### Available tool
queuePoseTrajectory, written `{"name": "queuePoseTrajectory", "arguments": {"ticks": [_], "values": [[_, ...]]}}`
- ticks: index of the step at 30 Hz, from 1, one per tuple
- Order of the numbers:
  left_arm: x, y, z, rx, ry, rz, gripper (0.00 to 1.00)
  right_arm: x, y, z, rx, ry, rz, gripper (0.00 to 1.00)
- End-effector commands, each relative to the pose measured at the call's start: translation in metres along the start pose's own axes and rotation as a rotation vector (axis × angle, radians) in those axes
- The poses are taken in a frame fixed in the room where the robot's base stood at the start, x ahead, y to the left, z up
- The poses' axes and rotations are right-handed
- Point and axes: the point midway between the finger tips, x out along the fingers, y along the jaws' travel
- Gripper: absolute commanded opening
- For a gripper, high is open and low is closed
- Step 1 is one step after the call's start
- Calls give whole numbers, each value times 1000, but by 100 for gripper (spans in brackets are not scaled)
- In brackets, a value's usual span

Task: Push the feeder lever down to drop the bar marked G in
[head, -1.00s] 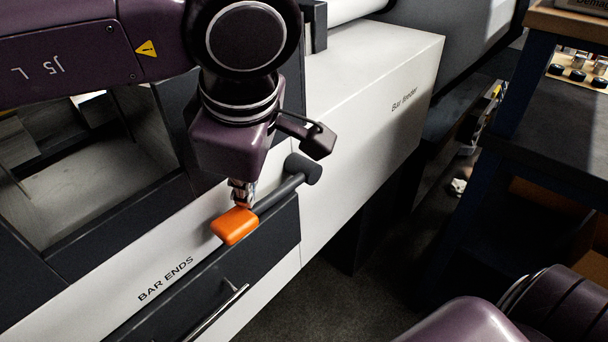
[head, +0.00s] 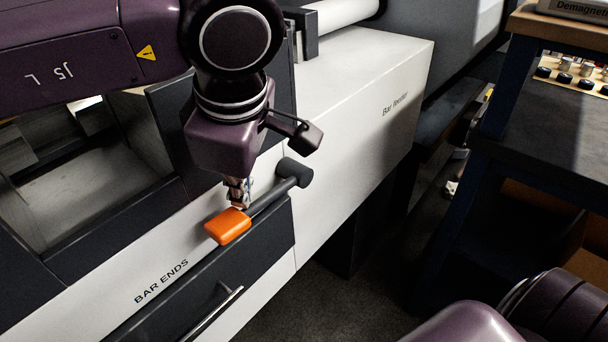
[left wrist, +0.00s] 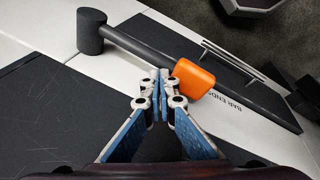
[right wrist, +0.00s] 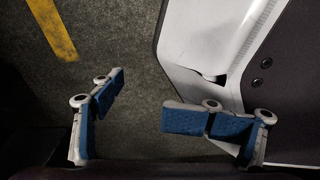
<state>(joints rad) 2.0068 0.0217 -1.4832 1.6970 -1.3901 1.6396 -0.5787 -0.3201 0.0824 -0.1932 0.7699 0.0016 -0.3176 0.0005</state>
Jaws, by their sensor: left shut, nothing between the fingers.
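The feeder lever is a dark bar with a round pivot and an orange handle (head: 228,227) at its end, on the front of the white bar feeder (head: 365,85). In the left wrist view the orange handle (left wrist: 193,78) is just right of my fingertips and the dark lever arm (left wrist: 140,48) runs up left to the pivot. My left gripper (head: 238,200) is shut and empty, at the handle's upper edge; I cannot tell whether it touches. My right gripper (right wrist: 140,105) is open and empty over the floor. No bar marked G shows.
A drawer with a bar handle (head: 217,312) lies below the "BAR ENDS" lettering. An open machine bay (head: 85,180) is at left. A dark bench (head: 550,130) with small parts stands at right. Bare floor lies between.

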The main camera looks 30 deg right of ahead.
Motion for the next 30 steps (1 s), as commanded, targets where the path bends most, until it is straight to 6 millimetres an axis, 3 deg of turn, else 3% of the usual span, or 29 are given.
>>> {"name": "queuePoseTrajectory", "arguments": {"ticks": [1, 8, 20, 24, 30], "values": [[88, -52, 43, 3, -192, -232, 0, 16, 2, 11, -5, -49, -4, 67], [74, -48, 39, 4, -193, -235, 0, 15, 2, 39, -9, -71, -4, 67], [30, -34, 27, 4, -196, -239, 0, -17, 2, 30, -10, -29, 0, 67], [14, -30, 23, 5, -196, -240, 0, -29, 0, 42, -6, -33, 0, 67], [-8, -24, 18, 5, -197, -241, 0, -43, 0, 38, -5, -34, 0, 67]]}}
